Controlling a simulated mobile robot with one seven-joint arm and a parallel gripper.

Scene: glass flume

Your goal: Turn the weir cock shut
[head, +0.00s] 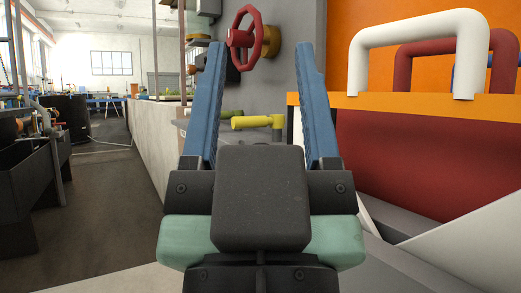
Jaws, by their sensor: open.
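A yellow lever handle (252,122) with a short upright stem at its right end shows between my fingers. It lies level, pointing left, and looks like the cock's lever; no label shows. My gripper (260,52) is open, with one blue finger on each side of the lever in the picture. Nothing is held between the fingers. I cannot tell how far beyond the fingers the lever stands. The lower part of the cock is hidden behind my gripper's dark body.
Dark troughs (28,190) line the left; the aisle floor (105,210) is clear.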

